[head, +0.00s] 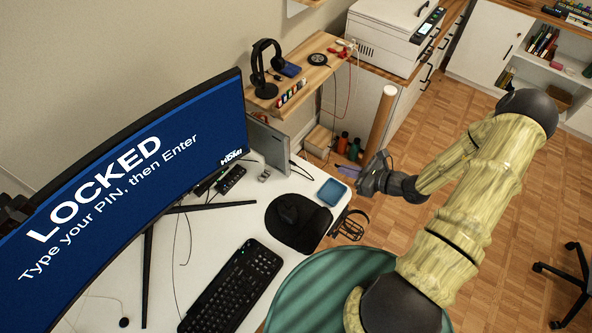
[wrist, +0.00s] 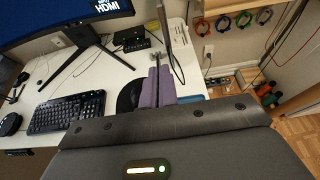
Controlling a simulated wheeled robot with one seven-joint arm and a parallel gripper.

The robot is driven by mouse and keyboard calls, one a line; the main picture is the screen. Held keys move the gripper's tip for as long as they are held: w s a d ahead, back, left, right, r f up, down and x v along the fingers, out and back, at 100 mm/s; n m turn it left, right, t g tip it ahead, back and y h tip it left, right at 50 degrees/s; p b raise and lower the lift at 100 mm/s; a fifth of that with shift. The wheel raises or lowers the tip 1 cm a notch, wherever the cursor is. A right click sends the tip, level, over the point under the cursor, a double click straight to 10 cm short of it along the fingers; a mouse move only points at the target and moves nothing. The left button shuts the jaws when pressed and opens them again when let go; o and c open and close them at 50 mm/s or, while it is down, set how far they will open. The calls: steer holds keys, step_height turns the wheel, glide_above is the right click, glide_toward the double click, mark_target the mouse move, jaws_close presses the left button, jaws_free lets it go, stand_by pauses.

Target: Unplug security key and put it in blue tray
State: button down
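The blue tray (head: 331,192) lies on the white desk near its right edge, beside the black mouse mat. In the wrist view only a blue strip of the tray (wrist: 190,99) shows behind the fingers. I cannot make out the security key in either view; it is too small or hidden. My gripper (head: 350,171) is in the air to the right of the desk, above and beyond the tray in the head view. In the wrist view its two purple fingers (wrist: 158,85) lie side by side, shut, with nothing visible held between them.
A large monitor (head: 130,190) reads LOCKED. A keyboard (head: 232,288), mouse mat (head: 300,233), black box (head: 230,180), small grey item (head: 264,174) and upright grey panel (head: 267,143) stand on the desk. A wooden shelf (head: 318,72) holds headphones. Cables hang behind. A wooden post (head: 381,122) stands beyond my gripper.

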steer(key=b, duration=2.8)
glide_above(340, 193)
steer(key=f, duration=1.7)
steer(key=shift+s, duration=0.3)
steer(key=shift+w+f+b, duration=0.2)
steer(key=shift+f+b, duration=0.1)
steer(key=shift+b, duration=0.55)
steer(key=shift+r, duration=0.1)
steer(key=shift+f+b, duration=2.3)
steer(key=shift+f, duration=0.7)
